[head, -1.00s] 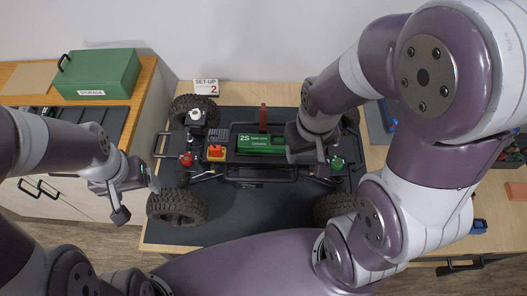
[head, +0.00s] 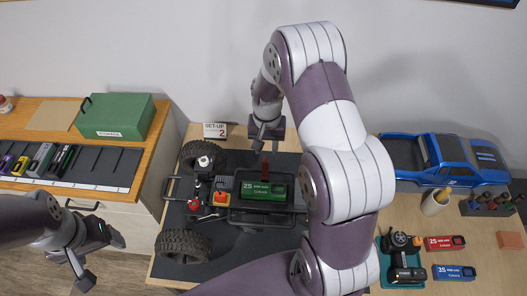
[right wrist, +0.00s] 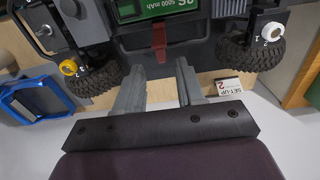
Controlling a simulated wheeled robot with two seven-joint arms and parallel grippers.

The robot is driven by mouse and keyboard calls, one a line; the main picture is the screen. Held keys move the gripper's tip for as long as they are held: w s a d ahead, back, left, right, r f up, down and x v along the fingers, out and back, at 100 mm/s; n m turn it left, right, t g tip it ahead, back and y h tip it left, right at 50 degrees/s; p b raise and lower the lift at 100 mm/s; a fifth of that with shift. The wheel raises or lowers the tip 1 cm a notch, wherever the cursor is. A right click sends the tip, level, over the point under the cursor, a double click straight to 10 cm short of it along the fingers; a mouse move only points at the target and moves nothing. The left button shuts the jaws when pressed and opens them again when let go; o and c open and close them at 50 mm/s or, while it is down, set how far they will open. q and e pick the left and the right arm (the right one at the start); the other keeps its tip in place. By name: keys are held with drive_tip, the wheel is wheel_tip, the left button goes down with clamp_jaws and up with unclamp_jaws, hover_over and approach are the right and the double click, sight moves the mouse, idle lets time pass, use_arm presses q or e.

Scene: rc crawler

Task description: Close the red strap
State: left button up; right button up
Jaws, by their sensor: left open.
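The red strap (head: 265,166) stands up at the back edge of the crawler chassis, behind the green battery (head: 262,191) in its tray. In the right wrist view the red strap (right wrist: 160,38) hangs from the tray edge toward my fingers, and the battery (right wrist: 158,8) shows beyond it. My right gripper (head: 266,133) is just behind the strap. In the right wrist view my right gripper (right wrist: 160,75) is open, its fingers apart on either side of the strap's line, with nothing held. My left gripper (head: 100,260) is open and empty, left of the chassis.
Black wheels (head: 184,246) and an orange plug (head: 220,198) flank the battery. A set-up card (head: 215,130) stands behind the chassis. A blue car body (head: 440,160), loose batteries (head: 445,243) and a teal tray (head: 389,245) lie right. A green storage box (head: 116,118) stands left.

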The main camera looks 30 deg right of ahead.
sight(266, 157)
wheel_tip(266, 157, down, 4)
drive_tip(key=shift+w+f+p, duration=0.15)
drive_tip(key=shift+f+p, duration=0.05)
drive_tip(key=shift+p, duration=0.35)
drive_tip(key=shift+f, duration=0.5)
drive_tip(key=shift+c, duration=0.3)
clamp_jaws()
